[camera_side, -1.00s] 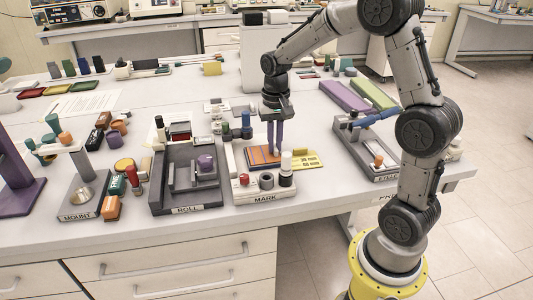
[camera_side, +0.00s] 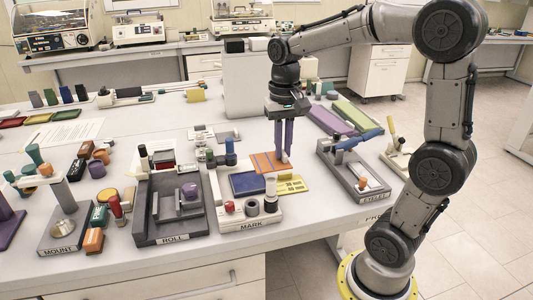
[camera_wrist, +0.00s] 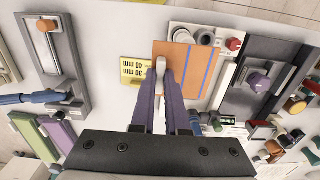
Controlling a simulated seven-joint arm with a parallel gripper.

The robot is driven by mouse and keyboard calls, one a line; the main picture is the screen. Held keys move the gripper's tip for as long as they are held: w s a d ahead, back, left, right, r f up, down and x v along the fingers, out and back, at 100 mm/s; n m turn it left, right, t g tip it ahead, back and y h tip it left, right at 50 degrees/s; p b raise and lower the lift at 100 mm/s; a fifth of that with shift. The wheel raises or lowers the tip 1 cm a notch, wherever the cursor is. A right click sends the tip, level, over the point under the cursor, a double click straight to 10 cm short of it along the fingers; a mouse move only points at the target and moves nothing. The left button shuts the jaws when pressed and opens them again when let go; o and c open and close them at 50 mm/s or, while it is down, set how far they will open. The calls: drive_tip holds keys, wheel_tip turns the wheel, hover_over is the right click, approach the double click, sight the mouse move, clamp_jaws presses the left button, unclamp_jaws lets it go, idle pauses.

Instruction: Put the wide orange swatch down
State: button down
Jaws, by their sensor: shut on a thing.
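The wide orange swatch (camera_side: 267,163) has thin blue lines across it. My gripper (camera_side: 286,158), with long purple fingers, points down and is shut on the swatch by its right edge in the side view. A small pale piece shows between the fingertips. In the wrist view the swatch (camera_wrist: 186,58) extends to the right of the fingertips (camera_wrist: 160,66). It is held near the back of the MARK station (camera_side: 251,223), behind the blue pad (camera_side: 248,183). I cannot tell whether the swatch touches anything below it.
A yellow ruled card (camera_side: 291,185) lies right of the blue pad. Upright bottles (camera_side: 230,152) stand just left of the swatch. The dark ROLL tray (camera_side: 172,238) is to the left and the EYELET station (camera_side: 358,190) to the right. Open table lies behind the swatch.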

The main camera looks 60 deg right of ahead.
sight(273, 153)
drive_tip(key=s+a+r, duration=0.2)
drive_tip(key=s+r, duration=0.1)
drive_tip(key=s, duration=0.2)
drive_tip(key=w+d+f, duration=0.1)
drive_tip(key=w, duration=0.1)
drive_tip(key=w+d+f, duration=0.1)
drive_tip(key=w+f, duration=0.1)
drive_tip(key=w, duration=0.1)
drive_tip(key=w+d+f, duration=0.1)
drive_tip(key=w, duration=0.2)
drive_tip(key=shift+f, duration=0.15)
drive_tip(key=w+f, duration=0.2)
drive_tip(key=w+d+f, duration=0.1)
drive_tip(key=w+f, duration=0.1)
drive_tip(key=f, duration=0.1)
drive_tip(key=shift+w+d, duration=0.1)
drive_tip(key=shift+d, duration=0.05)
drive_tip(key=shift+w+d+f, duration=0.1)
drive_tip(key=shift+w+f, duration=0.1)
drive_tip(key=shift+f, duration=0.05)
drive_tip(key=shift+w+f, duration=0.2)
drive_tip(key=shift+f, duration=1.55)
drive_tip(key=shift+f, duration=0.1)
drive_tip(key=c, duration=0.9)
unclamp_jaws()
